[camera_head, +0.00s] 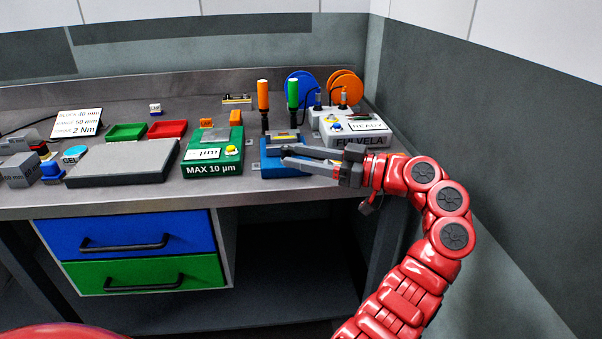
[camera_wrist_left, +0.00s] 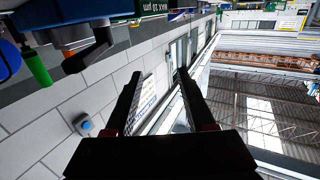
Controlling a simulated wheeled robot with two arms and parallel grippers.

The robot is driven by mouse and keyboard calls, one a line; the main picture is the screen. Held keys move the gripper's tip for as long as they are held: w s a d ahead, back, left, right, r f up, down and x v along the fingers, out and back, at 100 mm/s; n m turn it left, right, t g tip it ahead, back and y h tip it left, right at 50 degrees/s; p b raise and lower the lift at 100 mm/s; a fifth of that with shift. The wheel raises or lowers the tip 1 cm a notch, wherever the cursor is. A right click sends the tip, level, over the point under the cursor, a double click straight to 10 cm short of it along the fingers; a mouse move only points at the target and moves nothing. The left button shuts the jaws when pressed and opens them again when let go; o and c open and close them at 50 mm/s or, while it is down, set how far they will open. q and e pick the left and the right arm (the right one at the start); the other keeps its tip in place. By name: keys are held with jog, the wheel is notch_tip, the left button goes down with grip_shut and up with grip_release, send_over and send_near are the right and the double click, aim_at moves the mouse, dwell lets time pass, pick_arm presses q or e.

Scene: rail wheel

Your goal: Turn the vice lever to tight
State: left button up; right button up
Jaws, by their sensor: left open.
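The blue vice (camera_head: 269,166) stands at the bench's front edge, right of the green "MAX 10 µm" block. My left gripper (camera_head: 286,156) reaches across the vice's front from the right, its fingers pointing left. In the left wrist view, the open fingers (camera_wrist_left: 159,74) show empty. A blue body with a dark bar (camera_wrist_left: 92,52), probably part of the vice, is at the upper left there. My right gripper is not in view.
The green block (camera_head: 212,165) sits close left of the vice. Orange (camera_head: 263,95) and green (camera_head: 293,92) handles stand upright behind it. A white box (camera_head: 358,127) lies behind my gripper. A grey plate (camera_head: 122,163) and blue drawer (camera_head: 130,235) are further left.

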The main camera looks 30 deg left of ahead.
pick_arm(q)
jog(key=s+d, duration=0.3)
jog(key=s, duration=0.4)
jog(key=shift+s+r+p, duration=0.2)
jog(key=shift+r+p, duration=0.15)
jog(key=shift+r, duration=0.1)
jog(key=shift+d, duration=0.1)
